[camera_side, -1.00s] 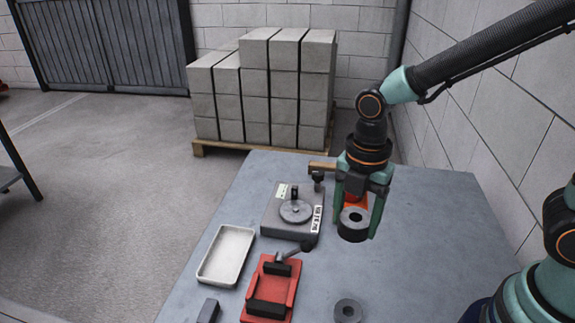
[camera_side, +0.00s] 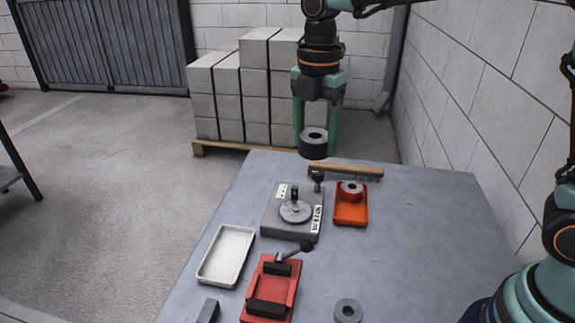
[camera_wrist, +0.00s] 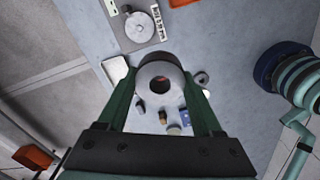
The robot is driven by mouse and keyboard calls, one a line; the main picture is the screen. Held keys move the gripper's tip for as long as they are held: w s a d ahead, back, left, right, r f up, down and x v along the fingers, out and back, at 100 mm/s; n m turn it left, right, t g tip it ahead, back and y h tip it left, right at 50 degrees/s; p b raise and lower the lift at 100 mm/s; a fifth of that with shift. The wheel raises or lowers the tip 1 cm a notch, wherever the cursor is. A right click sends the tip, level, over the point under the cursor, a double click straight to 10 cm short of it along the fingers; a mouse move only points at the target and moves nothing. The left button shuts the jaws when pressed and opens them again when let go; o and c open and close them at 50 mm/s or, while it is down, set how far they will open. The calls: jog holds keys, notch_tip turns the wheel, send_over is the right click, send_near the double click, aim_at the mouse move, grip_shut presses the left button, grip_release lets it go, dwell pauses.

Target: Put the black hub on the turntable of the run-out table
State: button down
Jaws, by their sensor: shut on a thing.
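The black hub (camera_side: 314,145), a short dark cylinder with a grey ring-shaped top and a bore, is held between the fingers of my gripper (camera_side: 317,140). In the wrist view the hub (camera_wrist: 160,86) sits upright between the two green fingers. The gripper holds it high, above the far part of the table. The run-out table (camera_side: 275,222) is a grey block with a round turntable disc (camera_side: 296,212) and a small upright pin at its middle. In the wrist view the turntable (camera_wrist: 140,27) shows at the top left, apart from the hub.
A wooden brush (camera_side: 346,170) lies behind. A white tray (camera_side: 226,255), red fixture (camera_side: 270,290) with lever and grey ring (camera_side: 348,311) are nearer. Right table area is clear.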

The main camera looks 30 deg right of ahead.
send_over(296, 208)
notch_tip(296, 208, down, 19)
jog(key=shift+f, duration=0.1)
dwell(0.7)
jog(key=shift+c, duration=0.2)
grip_release()
jog(key=shift+f, duration=0.15)
